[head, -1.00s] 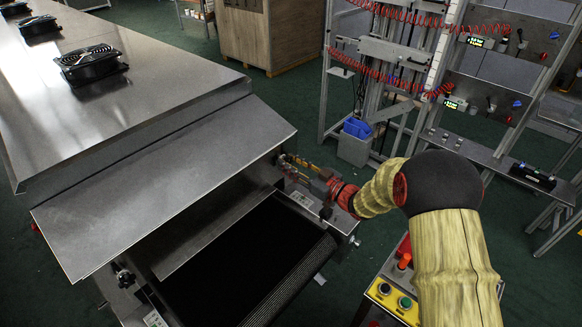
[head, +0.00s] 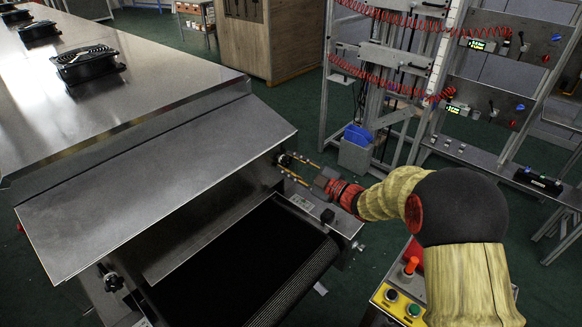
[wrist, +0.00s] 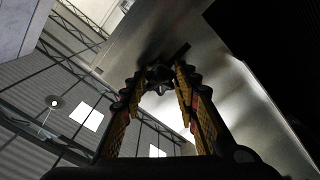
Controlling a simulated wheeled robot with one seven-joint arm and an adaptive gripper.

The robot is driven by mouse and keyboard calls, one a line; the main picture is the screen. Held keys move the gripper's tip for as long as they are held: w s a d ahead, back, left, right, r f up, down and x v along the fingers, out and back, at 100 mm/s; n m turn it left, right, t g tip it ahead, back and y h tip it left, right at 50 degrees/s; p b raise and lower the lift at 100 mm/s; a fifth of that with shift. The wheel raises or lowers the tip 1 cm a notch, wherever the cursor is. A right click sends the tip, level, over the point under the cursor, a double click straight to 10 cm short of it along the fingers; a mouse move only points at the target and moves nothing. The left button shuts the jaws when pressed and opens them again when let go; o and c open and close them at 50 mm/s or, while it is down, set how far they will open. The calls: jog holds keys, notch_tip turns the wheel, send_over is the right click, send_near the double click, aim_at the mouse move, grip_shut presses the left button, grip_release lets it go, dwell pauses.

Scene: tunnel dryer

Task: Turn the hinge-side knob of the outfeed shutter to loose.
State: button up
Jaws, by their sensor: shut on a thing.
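The outfeed shutter (head: 150,190) is a sloped grey metal flap above the dark conveyor mouth of the dryer. A small dark knob (head: 284,160) sits at its right end, by the side frame. My gripper (head: 288,167) reaches in from the right, with one yellow finger on each side of this knob. In the wrist view the dark knob (wrist: 158,76) sits between the fingertips, and my gripper (wrist: 157,82) is shut on it. A second dark knob (head: 110,279) shows at the left side of the mouth. Which knob is hinge-side, and the knob's setting, cannot be told.
The black conveyor belt (head: 235,260) runs out below the shutter. A yellow control box (head: 400,302) with buttons and an orange-red knob stands close under my arm. A metal rack (head: 390,80) with red coiled hoses stands behind. Green floor lies open between.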

jog(key=shift+f, duration=0.2)
dwell(0.4)
jog(key=o, duration=1.1)
jog(key=shift+r, duration=0.1)
jog(key=shift+o, duration=0.4)
jog(key=v, duration=1.2)
jog(key=shift+r, duration=0.1)
